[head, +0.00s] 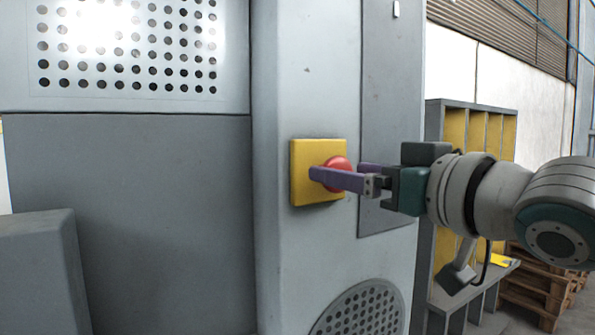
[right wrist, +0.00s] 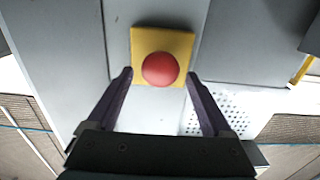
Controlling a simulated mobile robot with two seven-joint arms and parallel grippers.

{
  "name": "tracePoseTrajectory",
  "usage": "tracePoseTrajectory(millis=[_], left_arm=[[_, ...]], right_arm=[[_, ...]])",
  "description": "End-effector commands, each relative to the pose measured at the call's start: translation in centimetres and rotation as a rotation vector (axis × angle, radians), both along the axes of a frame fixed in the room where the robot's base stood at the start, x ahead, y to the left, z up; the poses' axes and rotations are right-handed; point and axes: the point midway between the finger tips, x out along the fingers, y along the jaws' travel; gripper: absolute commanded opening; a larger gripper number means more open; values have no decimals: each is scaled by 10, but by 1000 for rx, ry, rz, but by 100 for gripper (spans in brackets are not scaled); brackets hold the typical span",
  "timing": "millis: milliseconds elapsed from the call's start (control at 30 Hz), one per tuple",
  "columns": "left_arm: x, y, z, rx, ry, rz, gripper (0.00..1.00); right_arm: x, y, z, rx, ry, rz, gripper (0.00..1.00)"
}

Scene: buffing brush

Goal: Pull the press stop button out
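The red press stop button (head: 337,164) sits on a yellow square plate (head: 302,181) fixed to the grey machine column. In the head view my right gripper (head: 335,172) reaches in from the right, with its purple fingers in front of the button and hiding part of it. In the right wrist view the button (right wrist: 160,69) is whole and round on the yellow plate (right wrist: 145,42). There the fingers of my right gripper (right wrist: 160,76) are spread wide, one to each side of the button, with visible gaps. Whether the fingertips reach its depth is unclear. My left gripper is not in view.
A perforated panel (head: 130,50) is at the upper left, and a round vent (head: 362,312) is below the button. Grey and yellow shelving (head: 470,110) and wooden pallets (head: 535,290) stand behind my right arm. A grey box-shaped part (head: 40,270) juts out at the lower left.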

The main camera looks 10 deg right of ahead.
Motion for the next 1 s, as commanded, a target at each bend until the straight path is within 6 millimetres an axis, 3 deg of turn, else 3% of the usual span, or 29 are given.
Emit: tracePoseTrajectory(millis=[367, 800, 1000], left_arm=[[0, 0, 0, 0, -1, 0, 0], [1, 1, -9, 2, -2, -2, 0], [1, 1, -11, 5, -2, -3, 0]], right_arm=[[-4, -2, -1, -1, 2, -1, 90], [-71, -26, -3, -2, 3, 1, 90], [-89, -33, -2, -1, 3, -1, 90]])
